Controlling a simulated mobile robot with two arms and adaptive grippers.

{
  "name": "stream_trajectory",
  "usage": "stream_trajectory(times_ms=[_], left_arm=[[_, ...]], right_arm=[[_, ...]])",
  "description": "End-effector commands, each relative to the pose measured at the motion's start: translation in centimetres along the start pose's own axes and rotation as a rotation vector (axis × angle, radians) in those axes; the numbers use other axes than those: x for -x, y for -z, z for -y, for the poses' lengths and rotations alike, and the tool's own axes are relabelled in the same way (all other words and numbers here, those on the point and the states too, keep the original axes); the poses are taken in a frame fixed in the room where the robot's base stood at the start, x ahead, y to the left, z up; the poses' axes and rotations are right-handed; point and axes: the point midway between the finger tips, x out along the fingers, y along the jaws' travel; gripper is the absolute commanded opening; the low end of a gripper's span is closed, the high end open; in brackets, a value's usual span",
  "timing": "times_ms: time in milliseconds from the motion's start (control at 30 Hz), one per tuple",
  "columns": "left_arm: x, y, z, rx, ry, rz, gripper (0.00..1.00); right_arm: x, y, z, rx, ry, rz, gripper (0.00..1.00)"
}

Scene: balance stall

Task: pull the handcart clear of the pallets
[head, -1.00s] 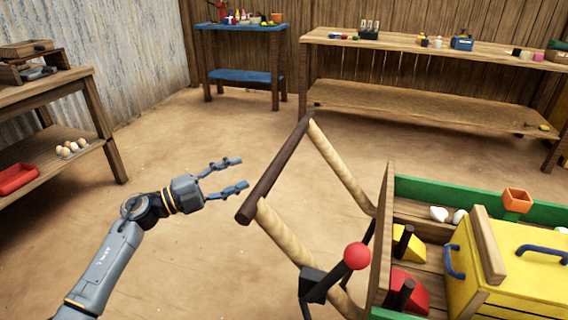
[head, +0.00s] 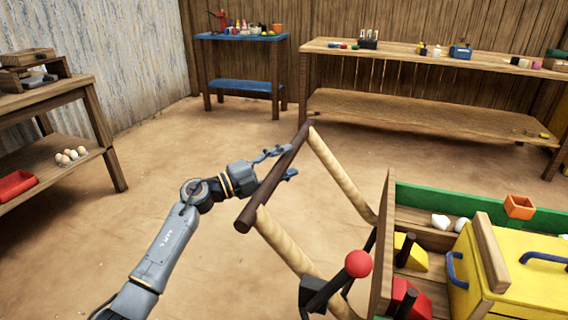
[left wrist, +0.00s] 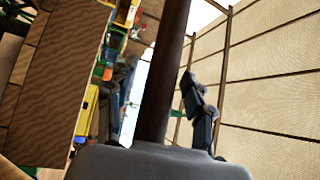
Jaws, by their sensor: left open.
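The handcart (head: 382,245) stands at the lower right, with a wooden body and green rails. Its dark handle bar (head: 262,195) joins two pale wooden shafts reaching toward the left. My left gripper (head: 281,163) is open around the bar, with one finger beyond it and one on the near side. In the left wrist view the bar (left wrist: 165,75) runs between the two fingers. I cannot tell whether they touch it. A lever with a red knob (head: 358,263) stands by the near shaft. My right gripper is not in view. No pallets can be made out.
A wooden table (head: 50,85) stands at left, a blue table (head: 240,40) and long bench (head: 420,52) at back. The floor between is clear.

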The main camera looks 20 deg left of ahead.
Motion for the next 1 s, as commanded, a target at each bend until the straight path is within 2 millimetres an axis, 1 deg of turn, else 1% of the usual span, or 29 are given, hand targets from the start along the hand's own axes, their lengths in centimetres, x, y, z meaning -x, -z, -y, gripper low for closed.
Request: stream_trajectory(times_ms=[100, 133, 267, 300, 367, 400, 600, 733, 833, 1000], left_arm=[[0.0, 0.0, 0.0, 0.0, 0.0, 0.0, 0.52], [0.0, 0.0, 0.0, 0.0, 0.0, 0.0, 0.48], [0.0, 0.0, 0.0, 0.0, 0.0, 0.0, 0.22], [0.0, 0.0, 0.0, 0.0, 0.0, 0.0, 0.13], [0.0, 0.0, 0.0, 0.0, 0.0, 0.0, 0.01], [0.0, 0.0, 0.0, 0.0, 0.0, 0.0, 0.0], [0.1, 0.0, 0.0, 0.0, 0.0, 0.0, 0.0], [0.5, -0.5, 0.1, 0.0, -0.001, 0.001, 0.0], [1.2, -1.2, 0.3, -0.001, -0.001, 0.003, 0.0], [3.0, -3.1, 0.9, -0.002, -0.001, 0.012, 0.0]], right_arm=[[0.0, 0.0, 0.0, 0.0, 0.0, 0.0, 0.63], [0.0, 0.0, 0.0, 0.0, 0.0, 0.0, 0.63], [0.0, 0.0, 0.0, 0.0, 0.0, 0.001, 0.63], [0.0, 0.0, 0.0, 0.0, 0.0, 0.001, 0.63], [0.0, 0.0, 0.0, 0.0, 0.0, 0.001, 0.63], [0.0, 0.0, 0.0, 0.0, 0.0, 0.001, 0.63], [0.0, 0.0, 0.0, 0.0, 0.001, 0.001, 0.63], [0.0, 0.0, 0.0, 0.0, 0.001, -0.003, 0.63], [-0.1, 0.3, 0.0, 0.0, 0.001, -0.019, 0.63], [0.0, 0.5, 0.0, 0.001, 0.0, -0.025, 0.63]])
